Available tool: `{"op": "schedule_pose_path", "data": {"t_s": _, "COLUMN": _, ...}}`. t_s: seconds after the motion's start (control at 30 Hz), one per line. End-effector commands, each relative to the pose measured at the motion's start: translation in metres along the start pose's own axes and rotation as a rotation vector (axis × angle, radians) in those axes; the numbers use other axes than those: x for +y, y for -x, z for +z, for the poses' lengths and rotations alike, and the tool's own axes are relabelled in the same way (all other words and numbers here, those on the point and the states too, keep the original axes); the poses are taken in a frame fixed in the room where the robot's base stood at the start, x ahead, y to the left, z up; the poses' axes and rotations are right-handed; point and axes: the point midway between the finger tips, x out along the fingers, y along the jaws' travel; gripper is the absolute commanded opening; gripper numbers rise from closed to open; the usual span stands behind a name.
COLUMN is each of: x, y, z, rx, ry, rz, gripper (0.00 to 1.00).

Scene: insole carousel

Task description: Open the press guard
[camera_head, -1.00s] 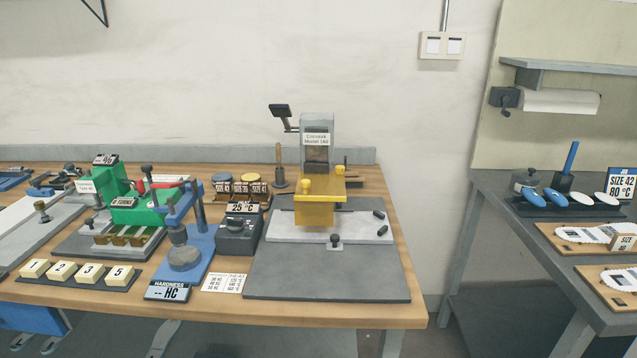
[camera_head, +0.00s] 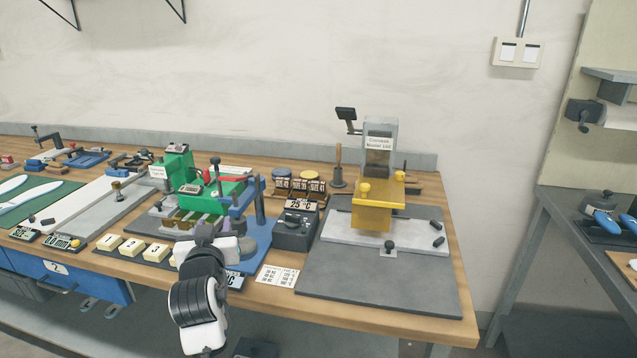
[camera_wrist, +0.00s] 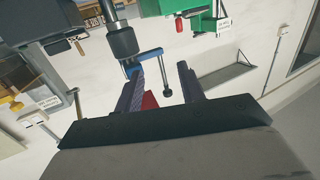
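The press (camera_head: 380,140) stands at the right end of the bench, a grey column with a paper label. Its yellow guard (camera_head: 372,212) sits across the front, low over the light grey bed, with two yellow knobs on top. It appears down. My arm reaches up from the bottom, left of the press, over the blue hardness stand. In the wrist view my gripper (camera_wrist: 160,82) has its two dark fingers apart with nothing clearly held between them. A yellow part at the left edge of that view may be the guard; I cannot tell. My gripper is well apart from the guard.
A dark control box (camera_head: 296,229) stands between my arm and the press. The green machine (camera_head: 208,190) and several numbered blocks (camera_head: 133,247) are to the left. The dark base plate (camera_head: 380,282) before the press is mostly clear. A second table (camera_head: 560,220) stands right.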

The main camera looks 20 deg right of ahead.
Motion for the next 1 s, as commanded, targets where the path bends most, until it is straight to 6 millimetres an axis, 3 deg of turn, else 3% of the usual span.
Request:
{"op": "schedule_pose_path", "data": {"t_s": 0.03, "x": 0.049, "y": -0.011, "z": 0.029, "rx": -0.114, "ry": -0.016, "rz": 0.108, "gripper": 0.39}}
{"op": "schedule_pose_path", "data": {"t_s": 0.2, "x": 0.108, "y": -0.034, "z": 0.025, "rx": -0.153, "ry": -0.033, "rz": 0.449, "gripper": 0.39}}
{"op": "schedule_pose_path", "data": {"t_s": 0.4, "x": 0.176, "y": -0.03, "z": 0.001, "rx": -0.087, "ry": -0.049, "rz": 0.88, "gripper": 0.39}}
{"op": "schedule_pose_path", "data": {"t_s": 0.63, "x": 0.208, "y": -0.012, "z": -0.026, "rx": 0.029, "ry": -0.052, "rz": 1.149, "gripper": 0.39}}
{"op": "schedule_pose_path", "data": {"t_s": 0.83, "x": 0.221, "y": -0.012, "z": -0.032, "rx": 0.049, "ry": -0.051, "rz": 1.185, "gripper": 0.39}}
{"op": "schedule_pose_path", "data": {"t_s": 1.0, "x": 0.249, "y": -0.023, "z": -0.034, "rx": 0.047, "ry": -0.05, "rz": 1.185, "gripper": 0.39}}
